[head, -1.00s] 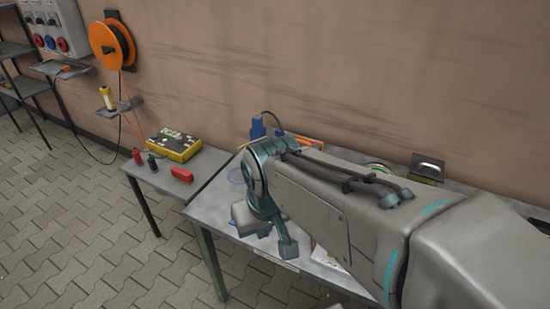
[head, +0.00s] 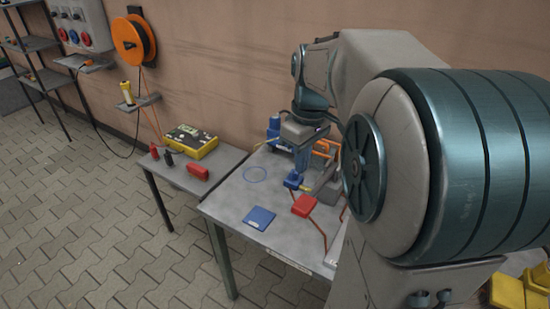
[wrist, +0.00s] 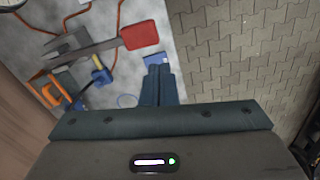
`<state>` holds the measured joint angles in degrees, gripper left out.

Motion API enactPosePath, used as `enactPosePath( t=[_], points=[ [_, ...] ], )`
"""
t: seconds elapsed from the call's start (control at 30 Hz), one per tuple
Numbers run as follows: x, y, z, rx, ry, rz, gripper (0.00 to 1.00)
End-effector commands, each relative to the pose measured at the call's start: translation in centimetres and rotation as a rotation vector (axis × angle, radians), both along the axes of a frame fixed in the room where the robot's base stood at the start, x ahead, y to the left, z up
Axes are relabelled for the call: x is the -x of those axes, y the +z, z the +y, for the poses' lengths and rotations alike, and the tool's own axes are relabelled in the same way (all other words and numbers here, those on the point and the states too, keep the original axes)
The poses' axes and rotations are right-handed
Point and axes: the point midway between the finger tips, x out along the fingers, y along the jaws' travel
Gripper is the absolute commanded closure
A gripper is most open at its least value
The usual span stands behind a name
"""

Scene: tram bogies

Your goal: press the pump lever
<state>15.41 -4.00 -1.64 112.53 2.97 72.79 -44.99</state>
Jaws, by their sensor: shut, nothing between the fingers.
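What looks like the pump lever is a grey bar with a red paddle (head: 304,205) at its end, over the bench. In the wrist view the red paddle (wrist: 139,34) shows at the upper middle, its bar running left to a grey body. My gripper (head: 302,172) points down over the bench, behind the paddle in the head view. In the wrist view my gripper (wrist: 160,78) is shut and empty, to the lower right of the paddle and apart from it. My arm hides part of the pump in the head view.
The bench (head: 232,200) also holds a blue plate (head: 259,218), a blue piece (head: 293,180), an orange frame (head: 326,148) and red hoses. A side table (head: 218,165) at left carries a yellow case (head: 191,142) and a red block (head: 197,172). The wall is behind.

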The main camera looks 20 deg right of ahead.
Motion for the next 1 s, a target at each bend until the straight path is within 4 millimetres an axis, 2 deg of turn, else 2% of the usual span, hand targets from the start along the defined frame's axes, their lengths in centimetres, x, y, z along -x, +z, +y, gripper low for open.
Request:
enactPosePath(
  t=[0.03,0.1,0.3,0.73,0.87,1.0],
  points=[
    [-1.0,0.0,-1.4,-0.013,0.038,0.02,1.0],
    [-1.8,0.2,-2.8,-0.032,0.095,0.04,1.0],
    [-2.9,0.5,-4.7,-0.062,0.183,0.062,1.0],
    [-3.0,0.2,-4.7,-0.064,0.192,0.065,1.0],
    [-2.8,-1.3,-4.6,-0.065,0.193,0.067,1.0],
    [-2.5,-4.0,-4.3,-0.066,0.192,0.068,1.0]
  ],
)
